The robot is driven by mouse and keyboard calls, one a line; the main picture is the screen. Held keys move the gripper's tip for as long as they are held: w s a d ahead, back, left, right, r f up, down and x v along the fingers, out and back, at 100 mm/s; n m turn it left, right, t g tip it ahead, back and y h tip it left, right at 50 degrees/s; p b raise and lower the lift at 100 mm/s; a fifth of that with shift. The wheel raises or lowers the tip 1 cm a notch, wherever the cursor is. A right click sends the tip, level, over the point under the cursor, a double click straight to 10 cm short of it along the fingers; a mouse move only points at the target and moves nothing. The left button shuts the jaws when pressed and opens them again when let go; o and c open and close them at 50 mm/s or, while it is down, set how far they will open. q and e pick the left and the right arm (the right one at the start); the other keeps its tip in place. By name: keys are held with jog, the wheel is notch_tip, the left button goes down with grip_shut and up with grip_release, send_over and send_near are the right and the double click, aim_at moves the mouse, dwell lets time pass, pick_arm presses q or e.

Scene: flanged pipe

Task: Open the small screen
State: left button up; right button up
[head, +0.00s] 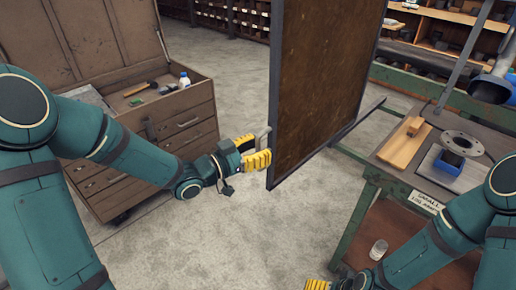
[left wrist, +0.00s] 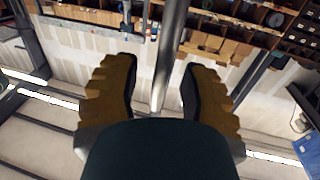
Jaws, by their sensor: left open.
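The small screen (head: 325,80) is a brown panel in a dark frame, upright in the middle of the head view. A small light handle-like piece (head: 264,138) shows at its left edge. My left gripper (head: 258,152), with yellow fingers, is at this edge, low down; contact cannot be told.
A jar (head: 379,249) stands below. An open wooden tool chest (head: 185,125) stands at left. Bare floor (head: 235,225) lies below the screen.

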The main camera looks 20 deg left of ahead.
pick_arm(q)
jog(key=v, duration=1.2)
jog(key=w+d+f+n+g+y, duration=0.1)
jog(key=d+f+n+g+y, duration=0.15)
jog(key=f, duration=0.65)
jog(key=w+d+f+n+g+y, duration=0.1)
jog(key=w+d+f+n+y, duration=0.2)
jog(key=f, duration=0.5)
jog(key=s+d+f+n+g+y, duration=0.1)
jog(key=s+d+f+n+g, duration=0.1)
jog(key=s+f, duration=0.5)
jog(key=s+d+f+n+g+y, duration=0.1)
jog(key=s+d+f+n+g, duration=0.1)
jog(key=s+d+f+g, duration=0.3)
notch_tip(320, 180, down, 3)
jog(key=shift+s+r+g, duration=0.2)
jog(key=shift+s+g, duration=0.55)
jog(key=shift+s, duration=0.35)
jog(key=shift+y, duration=0.25)
